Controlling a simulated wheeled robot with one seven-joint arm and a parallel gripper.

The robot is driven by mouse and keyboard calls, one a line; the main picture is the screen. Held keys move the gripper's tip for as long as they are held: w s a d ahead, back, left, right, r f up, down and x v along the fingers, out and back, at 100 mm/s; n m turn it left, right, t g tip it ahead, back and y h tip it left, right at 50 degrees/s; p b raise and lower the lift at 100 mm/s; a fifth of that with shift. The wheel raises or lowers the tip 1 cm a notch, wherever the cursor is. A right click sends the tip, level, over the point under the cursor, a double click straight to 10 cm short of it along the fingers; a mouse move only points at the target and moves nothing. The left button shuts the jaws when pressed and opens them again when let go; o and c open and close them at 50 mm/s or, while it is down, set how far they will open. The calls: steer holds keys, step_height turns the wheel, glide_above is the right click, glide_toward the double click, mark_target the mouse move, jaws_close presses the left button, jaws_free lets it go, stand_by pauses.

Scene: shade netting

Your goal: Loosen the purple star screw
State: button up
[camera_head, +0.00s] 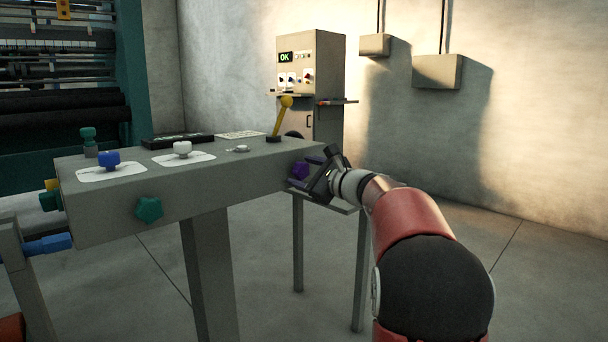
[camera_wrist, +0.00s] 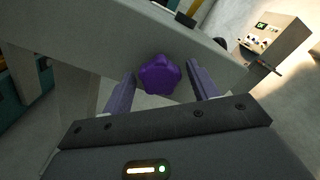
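The purple star screw (camera_head: 300,170) is a lobed knob on the front face of the grey console beam, near its right end. In the wrist view the purple star screw (camera_wrist: 160,75) sits between and just beyond the two finger tips. My gripper (camera_head: 313,172) is at the beam's right end, facing the knob. In the wrist view my gripper (camera_wrist: 162,80) is open, with one finger on each side of the knob and gaps visible between fingers and knob. I cannot tell how deep the fingers reach around it.
A green star knob (camera_head: 149,209) is on the same front face, further left. On the beam's top are a blue knob (camera_head: 109,159), a white knob (camera_head: 182,149) and a yellow lever (camera_head: 280,118). A grey cabinet (camera_head: 325,80) with an OK display stands behind.

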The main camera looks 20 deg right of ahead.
mark_target(304, 172)
steer(key=shift+b+v, duration=0.9)
steer(key=shift+v, duration=1.65)
steer(key=o, duration=0.6)
